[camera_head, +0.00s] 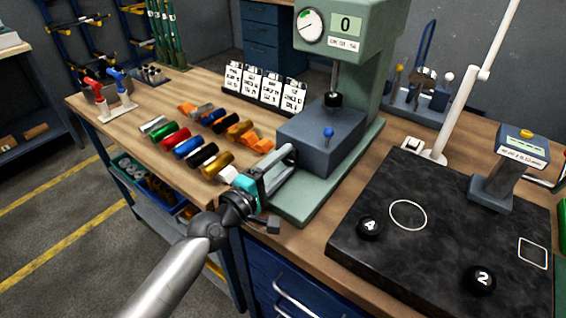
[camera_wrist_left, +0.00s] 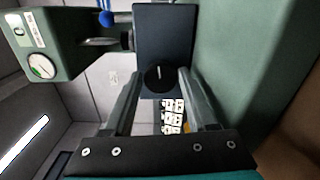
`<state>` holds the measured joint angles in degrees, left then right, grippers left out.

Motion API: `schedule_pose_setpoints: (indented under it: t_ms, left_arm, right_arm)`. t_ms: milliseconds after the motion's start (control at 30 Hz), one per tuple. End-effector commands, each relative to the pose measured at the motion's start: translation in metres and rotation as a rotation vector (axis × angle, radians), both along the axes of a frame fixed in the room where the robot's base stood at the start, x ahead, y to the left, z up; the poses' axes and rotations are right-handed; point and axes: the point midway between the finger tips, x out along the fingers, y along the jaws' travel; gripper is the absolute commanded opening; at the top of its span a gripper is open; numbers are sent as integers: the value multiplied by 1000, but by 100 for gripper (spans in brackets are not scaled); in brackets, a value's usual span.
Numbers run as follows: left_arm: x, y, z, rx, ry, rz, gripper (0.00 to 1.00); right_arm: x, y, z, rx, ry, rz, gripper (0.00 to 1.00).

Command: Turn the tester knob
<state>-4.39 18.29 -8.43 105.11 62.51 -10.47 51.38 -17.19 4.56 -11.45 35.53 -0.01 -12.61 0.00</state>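The tester is a green machine (camera_head: 362,35) with a round dial and a display reading 0. In the left wrist view the tester knob (camera_wrist_left: 159,78) is a round black disc with a pale pointer line, on the face of the block (camera_wrist_left: 165,35). My left gripper (camera_head: 288,162) is at the block's left side. Its fingers are open, one on each side of the knob in the wrist view (camera_wrist_left: 160,73); contact cannot be told. The knob is hidden in the head view. My right gripper is out of view.
Several coloured cylinders (camera_head: 187,146) lie left of the tester, with white labelled cards (camera_head: 265,88) behind them. A black stone plate (camera_head: 440,220) with two numbered black knobs and a gauge stand (camera_head: 508,175) fills the right. Blue drawers (camera_head: 275,285) are below the bench.

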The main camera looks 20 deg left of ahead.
Motion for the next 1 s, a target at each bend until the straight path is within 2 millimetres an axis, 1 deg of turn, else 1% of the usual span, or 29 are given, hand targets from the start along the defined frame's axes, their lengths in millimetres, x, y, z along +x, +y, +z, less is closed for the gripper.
schedule_pose_setpoints:
  t_ms: [33,200,433,567,667,733,1000]
  left_arm:
    - [0,0,0,-1,0,0,65]
    - [0,0,0,-1,0,0,82]
    - [0,0,-1,-3,3,0,82]
    - [0,0,-1,-51,22,0,82]
    - [0,0,0,-158,60,1,82]
    - [0,0,1,-274,102,2,82]
    - [1,1,6,-803,292,2,82]
  right_arm:
    - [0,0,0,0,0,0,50]
    - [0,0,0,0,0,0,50]
    - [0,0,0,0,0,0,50]
    - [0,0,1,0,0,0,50]
    - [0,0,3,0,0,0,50]
    - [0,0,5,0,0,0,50]
    - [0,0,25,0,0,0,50]
